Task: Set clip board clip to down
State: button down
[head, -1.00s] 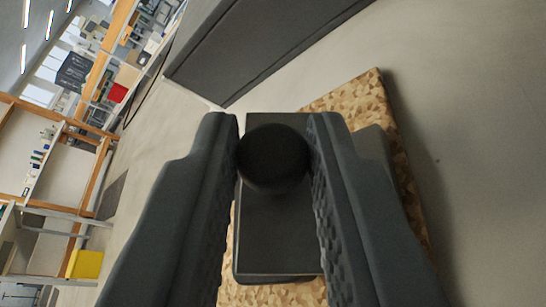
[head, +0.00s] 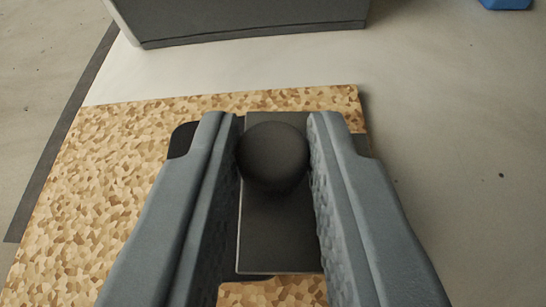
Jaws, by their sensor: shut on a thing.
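The clip board is a flat board (head: 90,190) with a tan, cork-like speckle. Its dark clip shows as a flat rectangular plate (head: 280,235) with a round black knob (head: 274,158) near its far end. My gripper (head: 275,130) has one finger on each side of the knob and is shut on it. The plate lies below and between the fingers. A dark piece beneath the clip shows past the fingers on both sides and is partly hidden by them. I cannot tell how far the clip stands off the board.
A large dark grey box-like body (head: 245,22) stands beyond the board's far edge. A blue object (head: 506,4) shows at the top right corner. Plain grey surface (head: 460,150) lies clear to the right. A dark strip (head: 62,130) runs along the left.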

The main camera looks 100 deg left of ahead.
jog(key=shift+s+f+n+t, duration=0.15)
jog(key=shift+n+t, duration=0.15)
dwell(0.5)
jog(key=c, duration=1.3)
grip_release()
jog(key=v, duration=1.7)
jog(key=shift+s+d, duration=0.1)
jog(key=shift+d, duration=0.05)
